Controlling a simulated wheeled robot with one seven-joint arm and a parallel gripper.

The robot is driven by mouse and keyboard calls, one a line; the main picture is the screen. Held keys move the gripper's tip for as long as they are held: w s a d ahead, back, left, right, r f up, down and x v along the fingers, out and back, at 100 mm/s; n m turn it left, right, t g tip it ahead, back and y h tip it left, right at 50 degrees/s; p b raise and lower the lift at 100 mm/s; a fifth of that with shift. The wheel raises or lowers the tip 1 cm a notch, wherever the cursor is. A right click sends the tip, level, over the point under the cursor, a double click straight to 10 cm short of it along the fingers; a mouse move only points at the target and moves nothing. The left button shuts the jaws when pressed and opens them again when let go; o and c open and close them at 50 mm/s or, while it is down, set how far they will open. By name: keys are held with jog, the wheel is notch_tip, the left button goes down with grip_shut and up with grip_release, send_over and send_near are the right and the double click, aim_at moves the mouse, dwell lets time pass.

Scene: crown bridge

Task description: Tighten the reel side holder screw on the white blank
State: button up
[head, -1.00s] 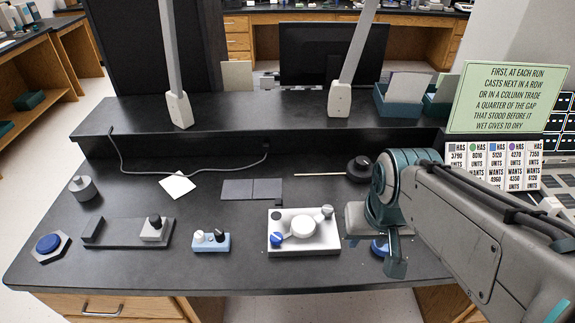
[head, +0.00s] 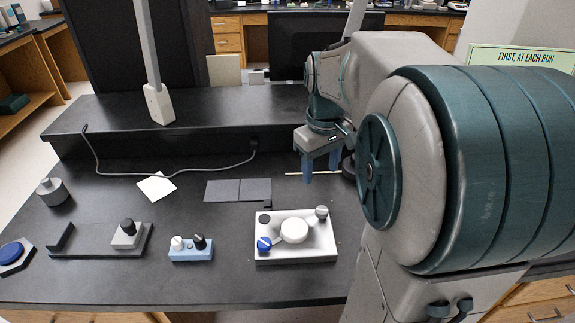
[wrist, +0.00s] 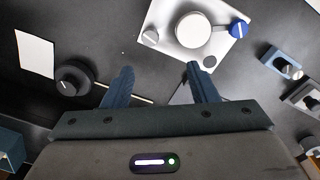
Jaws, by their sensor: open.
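The white blank (head: 280,254) is a flat block on the black bench. It carries a white round hub (head: 294,231), a blue knob-like screw (head: 264,243) at its front left and a grey one (head: 321,212) at its back right. I cannot tell which one is on the reel side. My gripper (head: 321,169) is open and empty above the bench, behind the blank and apart from it. In the wrist view my two blue fingers (wrist: 159,70) are spread. The blank (wrist: 180,49), blue screw (wrist: 238,30) and grey screw (wrist: 150,37) lie beyond the fingertips.
A black dial (wrist: 72,79) and a thin rod (head: 300,173) lie near my gripper. Dark flat plates (head: 238,190) lie behind the blank. A light-blue block (head: 191,253) with two knobs stands left of it. My arm hides the bench's right side.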

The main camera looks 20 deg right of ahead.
aim_at(322, 210)
jog(key=shift+n, duration=0.3)
jog(key=f+b, duration=0.1)
jog(key=f, duration=0.3)
jog(key=d+f+b, duration=0.1)
jog(key=f, duration=0.4)
jog(key=w+d+f+b, duration=0.1)
jog(key=f, duration=0.4)
jog(key=shift+w+d+f, duration=0.1)
jog(key=shift+f, duration=0.15)
jog(key=c, duration=1)
